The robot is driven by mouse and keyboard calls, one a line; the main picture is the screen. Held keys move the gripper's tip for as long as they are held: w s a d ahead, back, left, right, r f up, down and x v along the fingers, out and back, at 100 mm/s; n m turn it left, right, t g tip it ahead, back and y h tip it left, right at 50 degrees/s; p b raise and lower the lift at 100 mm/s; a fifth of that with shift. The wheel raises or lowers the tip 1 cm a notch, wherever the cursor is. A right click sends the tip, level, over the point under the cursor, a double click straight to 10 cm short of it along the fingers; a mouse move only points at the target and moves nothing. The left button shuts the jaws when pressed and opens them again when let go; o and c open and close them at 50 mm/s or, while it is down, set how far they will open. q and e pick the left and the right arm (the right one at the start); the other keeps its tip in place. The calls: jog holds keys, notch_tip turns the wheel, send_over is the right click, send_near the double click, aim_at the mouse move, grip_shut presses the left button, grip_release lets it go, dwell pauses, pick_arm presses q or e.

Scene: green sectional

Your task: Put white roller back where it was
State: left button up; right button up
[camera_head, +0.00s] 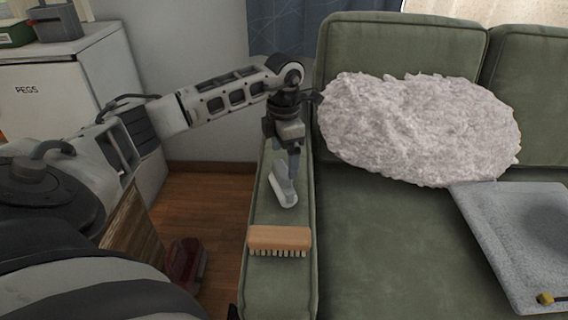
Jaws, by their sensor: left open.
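The white roller (284,193) appears as a small white and grey piece on the green sofa armrest (280,285), behind the wooden brush. My left gripper (292,172) points down right above it, with its fingers open at the roller's upper end. In this view the fingers overlap the roller, and I cannot tell whether they touch it. My right gripper is out of view.
A wooden brush (279,238) lies across the armrest in front of the roller. A fluffy pale cushion (415,130) leans on the sofa back. A grey tray (500,235) sits on the seat at right. A white cabinet (50,70) stands at left. A red object (186,262) is on the floor.

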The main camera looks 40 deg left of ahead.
pick_arm(q)
notch_tip(320, 180, up, 8)
jog(key=s+d+f+m+h, duration=0.1)
jog(key=d+f+h, duration=0.25)
jog(key=d, duration=0.65)
jog(key=s+d+f+m+h, duration=0.1)
jog(key=s+d+f+h, duration=0.2)
jog(key=d, duration=0.7)
jog(key=s+d+r+n+t+h, duration=0.2)
jog(key=d+r+n+h, duration=0.15)
jog(key=d+h, duration=0.3)
jog(key=s+d+r+n+t+h, duration=0.2)
jog(key=d+r+n+h, duration=0.1)
jog(key=d+n+h, duration=0.4)
jog(key=a+f+n+t+y, duration=0.2)
jog(key=n+t+y, duration=0.4)
jog(key=n, duration=0.4)
jog(key=a+f+n+t+y, duration=0.2)
jog(key=n+t+y, duration=0.4)
jog(key=n, duration=0.5)
jog(key=s+a+f+n+g+y, duration=0.3)
jog(key=s+f+n+g+y, duration=0.1)
jog(key=s+f+n, duration=0.4)
notch_tip(320, 180, down, 4)
jog(key=shift+s+a+r+n+p, duration=0.2)
jog(key=shift+s+a+n+p, duration=0.1)
jog(key=shift+n, duration=0.65)
